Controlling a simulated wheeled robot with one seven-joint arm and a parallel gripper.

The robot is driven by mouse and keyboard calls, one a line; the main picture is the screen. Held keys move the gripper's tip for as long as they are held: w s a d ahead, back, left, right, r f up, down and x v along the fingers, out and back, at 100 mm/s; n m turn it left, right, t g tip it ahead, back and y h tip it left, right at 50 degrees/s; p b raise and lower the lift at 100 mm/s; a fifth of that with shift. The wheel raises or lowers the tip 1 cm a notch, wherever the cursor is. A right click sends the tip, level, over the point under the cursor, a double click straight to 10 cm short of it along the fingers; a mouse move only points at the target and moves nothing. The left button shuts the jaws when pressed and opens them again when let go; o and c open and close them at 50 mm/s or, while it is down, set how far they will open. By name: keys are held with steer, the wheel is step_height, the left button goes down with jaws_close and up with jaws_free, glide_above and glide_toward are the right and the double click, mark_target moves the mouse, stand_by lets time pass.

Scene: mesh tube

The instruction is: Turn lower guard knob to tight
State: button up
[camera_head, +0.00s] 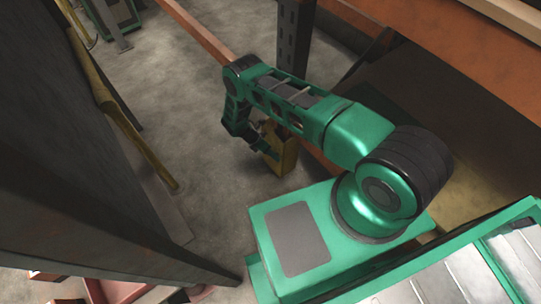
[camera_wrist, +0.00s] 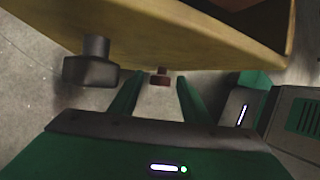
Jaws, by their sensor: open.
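A yellow guard panel (camera_wrist: 190,42) spans the top of the wrist view; it appears as a small yellow box (camera_head: 284,150) in the head view. A dark grey knob (camera_wrist: 93,64) sticks out from its edge at left, outside my fingers. A smaller reddish-brown knob (camera_wrist: 160,76) shows farther off, framed in the gap between my fingertips. Which knob is the lower one I cannot tell. My gripper (camera_wrist: 158,84) is open, with nothing seen held; whether it touches the reddish knob is unclear. In the head view my gripper (camera_head: 266,143) is beside the yellow box, partly hidden.
A dark upright post (camera_head: 294,38) stands behind my arm. Orange rack beams (camera_head: 460,85) run along the right. A dark wall-like panel (camera_head: 65,130) with a yellow rail (camera_head: 125,120) fills the left. Bare concrete floor (camera_head: 175,75) lies between.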

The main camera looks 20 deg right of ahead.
steer(key=c, duration=1)
steer(key=shift+c, duration=0.2)
steer(key=shift+r+t, duration=0.1)
steer(key=shift+t, duration=0.2)
steer(key=shift+s+d+f+m+t+y, duration=0.15)
steer(key=shift+s+m+t+y, duration=0.4)
steer(key=shift+t, duration=1.4)
steer(key=shift+s+d+f+m+t+y, duration=0.1)
steer(key=shift+s+m+t+y, duration=0.4)
steer(key=shift+t, duration=1.5)
steer(key=shift+s+d+f+m+t+y, duration=0.3)
steer(key=shift+t+y, duration=0.45)
steer(key=shift+t, duration=1.2)
steer(key=shift+w+a+r+t, duration=0.1)
steer(key=shift+r+t, duration=0.05)
steer(key=shift+t, duration=0.15)
